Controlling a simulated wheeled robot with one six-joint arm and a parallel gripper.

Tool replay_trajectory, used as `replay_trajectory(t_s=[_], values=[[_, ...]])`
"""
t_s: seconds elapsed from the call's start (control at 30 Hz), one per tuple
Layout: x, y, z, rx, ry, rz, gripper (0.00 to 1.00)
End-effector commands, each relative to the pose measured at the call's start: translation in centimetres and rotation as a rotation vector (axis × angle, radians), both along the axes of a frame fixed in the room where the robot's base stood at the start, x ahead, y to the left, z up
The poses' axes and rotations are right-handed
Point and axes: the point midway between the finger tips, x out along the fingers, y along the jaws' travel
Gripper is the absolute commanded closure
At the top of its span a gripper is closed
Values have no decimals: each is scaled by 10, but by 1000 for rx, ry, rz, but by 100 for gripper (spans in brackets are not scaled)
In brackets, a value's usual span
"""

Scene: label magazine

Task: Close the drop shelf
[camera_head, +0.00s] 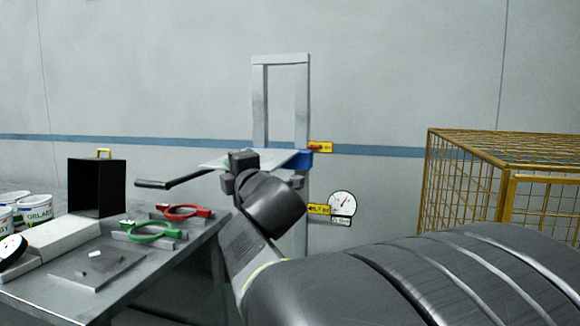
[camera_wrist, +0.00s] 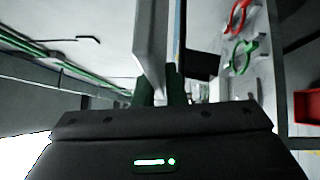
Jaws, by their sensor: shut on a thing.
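The drop shelf (camera_head: 222,159) is a thin light grey panel. It juts out, about level, from a tall pale metal frame (camera_head: 259,105). My gripper (camera_head: 243,158) is at the shelf's near edge in the head view. In the wrist view a pale slab (camera_wrist: 151,40), seen edge-on, runs between the two dark fingers (camera_wrist: 160,88), and the gripper is shut on it. My wrist and arm hide part of the shelf and the lower frame in the head view.
A grey bench (camera_head: 60,285) at left carries a black box (camera_head: 97,188), red (camera_head: 182,211) and green (camera_head: 150,231) rings. A dark lever (camera_head: 170,182) juts left below the shelf. A gauge (camera_head: 342,203) is right of the frame. A yellow cage (camera_head: 465,185) stands at right.

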Motion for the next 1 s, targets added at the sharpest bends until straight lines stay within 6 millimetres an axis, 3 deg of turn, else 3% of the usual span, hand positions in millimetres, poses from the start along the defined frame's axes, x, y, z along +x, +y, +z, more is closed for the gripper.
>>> replay_trajectory(t_s=[0.03, 0.47, 0.5, 0.57, 1.0], values=[[-1, 0, 8, 3, -12, 3, 100], [-1, 0, 11, 5, -19, 4, 100], [-1, 0, 11, 6, -20, 4, 82], [-1, 0, 11, 6, -18, 4, 71], [0, 0, 6, 3, -9, 2, 71]])
